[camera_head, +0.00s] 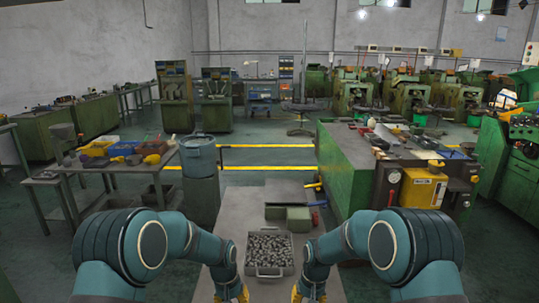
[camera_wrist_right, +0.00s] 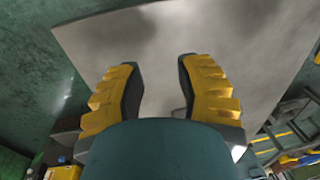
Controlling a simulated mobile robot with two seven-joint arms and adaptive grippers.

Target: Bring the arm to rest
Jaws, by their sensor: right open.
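My right gripper (camera_wrist_right: 160,92) shows in the right wrist view with its two yellow, dark-padded fingers apart and nothing between them. A grey table surface lies beyond the fingers. In the head view my right arm bends down at the right, and its gripper (camera_head: 308,295) is at the bottom edge, partly cut off. My left arm mirrors it, and the left gripper (camera_head: 241,294) is also at the bottom edge, too cut off to judge its fingers. Both grippers are near the front corners of a metal tray.
The metal tray (camera_head: 269,273) of small parts sits on the grey table (camera_head: 236,203) between my arms. A green box (camera_head: 298,220) stands behind it. A blue-grey drum (camera_head: 199,170) is left of the table. A green machine (camera_head: 345,160) with a yellow unit (camera_head: 423,188) stands to the right.

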